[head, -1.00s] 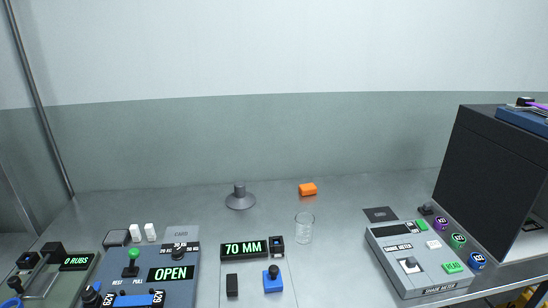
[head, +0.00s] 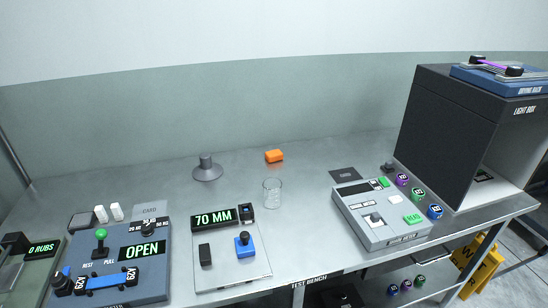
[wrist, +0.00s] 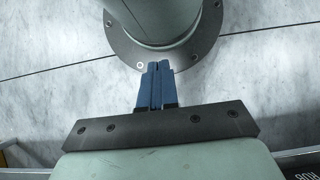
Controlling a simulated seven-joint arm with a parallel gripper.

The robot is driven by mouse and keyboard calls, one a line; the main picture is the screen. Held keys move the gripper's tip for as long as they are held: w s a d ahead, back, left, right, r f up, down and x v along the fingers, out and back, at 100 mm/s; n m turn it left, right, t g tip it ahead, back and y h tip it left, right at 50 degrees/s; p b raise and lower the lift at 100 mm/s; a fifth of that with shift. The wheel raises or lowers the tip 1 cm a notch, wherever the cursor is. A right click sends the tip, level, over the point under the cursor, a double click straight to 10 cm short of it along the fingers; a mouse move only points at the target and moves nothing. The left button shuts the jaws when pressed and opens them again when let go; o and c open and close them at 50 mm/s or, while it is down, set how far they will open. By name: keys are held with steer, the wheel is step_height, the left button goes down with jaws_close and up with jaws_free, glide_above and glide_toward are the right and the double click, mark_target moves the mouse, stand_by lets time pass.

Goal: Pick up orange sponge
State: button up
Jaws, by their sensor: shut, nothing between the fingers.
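The orange sponge (head: 274,156) lies on the grey metal bench top toward the back, near the middle of the head view. It sits behind a clear glass beaker (head: 272,193). My gripper (wrist: 157,66) shows only in the wrist view, with its two blue fingers together and nothing between them. It points toward a round bolted flange and a pale column above a marbled floor. The sponge is not in the wrist view, and my gripper is not in the head view, so the gap between them does not show.
A grey cone-shaped stand (head: 207,171) is left of the sponge. A 70 MM panel (head: 232,262), a blue OPEN machine (head: 120,265) and a grey meter (head: 378,220) stand nearer the front. A black light box (head: 443,135) stands right.

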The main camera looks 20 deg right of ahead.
steer(key=o, duration=1.5)
